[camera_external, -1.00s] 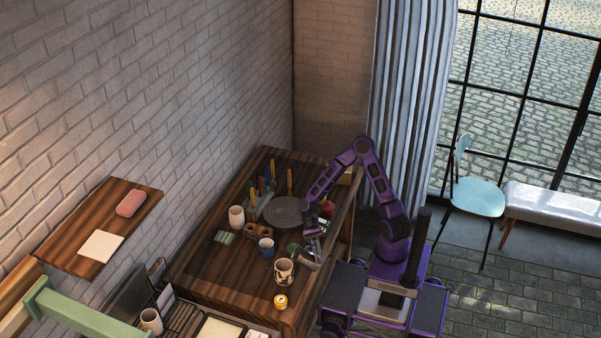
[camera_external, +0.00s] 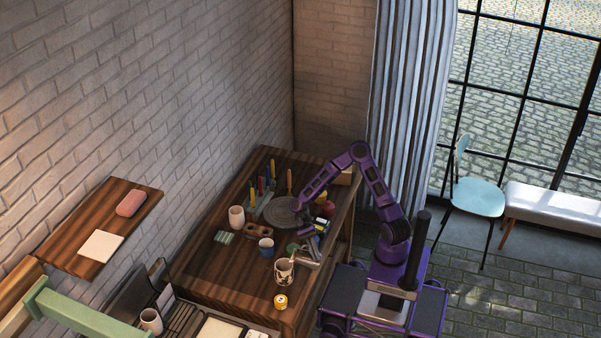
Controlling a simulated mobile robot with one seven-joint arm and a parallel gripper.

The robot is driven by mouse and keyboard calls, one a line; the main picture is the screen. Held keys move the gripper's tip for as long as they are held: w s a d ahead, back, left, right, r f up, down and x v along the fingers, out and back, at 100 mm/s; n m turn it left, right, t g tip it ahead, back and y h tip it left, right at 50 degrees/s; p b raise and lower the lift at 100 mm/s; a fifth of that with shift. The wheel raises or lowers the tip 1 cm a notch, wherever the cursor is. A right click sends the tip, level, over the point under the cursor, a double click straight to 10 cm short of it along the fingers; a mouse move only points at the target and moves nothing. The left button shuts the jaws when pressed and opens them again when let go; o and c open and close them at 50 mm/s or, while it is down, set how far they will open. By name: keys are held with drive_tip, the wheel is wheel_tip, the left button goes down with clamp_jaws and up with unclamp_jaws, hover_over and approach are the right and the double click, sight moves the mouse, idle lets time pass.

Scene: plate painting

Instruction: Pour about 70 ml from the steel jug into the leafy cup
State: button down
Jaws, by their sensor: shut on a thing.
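The leafy cup (camera_external: 284,274), pale with a dark pattern, stands upright near the front right of the wooden table. The steel jug (camera_external: 309,257) is just to the right of the cup, tilted, with one end toward the cup's rim. My gripper (camera_external: 311,240) is small and partly hidden by the arm; it is shut on the jug. Whether the jug touches the cup, and whether any liquid is flowing, is too small to tell. The inside of the cup cannot be made out.
A yellow can (camera_external: 280,301) stands in front. A grey turntable (camera_external: 282,212), a white cup (camera_external: 236,217) and a red item (camera_external: 328,208) are farther back. The table's left front is clear.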

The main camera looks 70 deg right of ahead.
sight(308, 258)
drive_tip(key=shift+w+r, duration=0.15)
drive_tip(key=shift+r, duration=0.05)
drive_tip(key=shift+a+r, duration=0.1)
drive_tip(key=shift+w+r, duration=0.2)
drive_tip(key=shift+r, duration=0.05)
drive_tip(key=shift+f+g, duration=0.1)
drive_tip(key=shift+g, duration=0.3)
drive_tip(key=shift+w+a+r+m+g+p, duration=0.15)
drive_tip(key=shift+w+a+r+m+p, duration=0.15)
drive_tip(key=shift+w+p, duration=0.35)
drive_tip(key=shift+w+a+r+m+g+p, duration=0.15)
drive_tip(key=shift+w+r+m+p, duration=0.2)
drive_tip(key=shift+p, duration=0.45)
drive_tip(key=shift+w+r+g+p, duration=0.2)
drive_tip(key=shift+g+p, duration=0.1)
drive_tip(key=shift+p, duration=0.3)
idle(0.5)
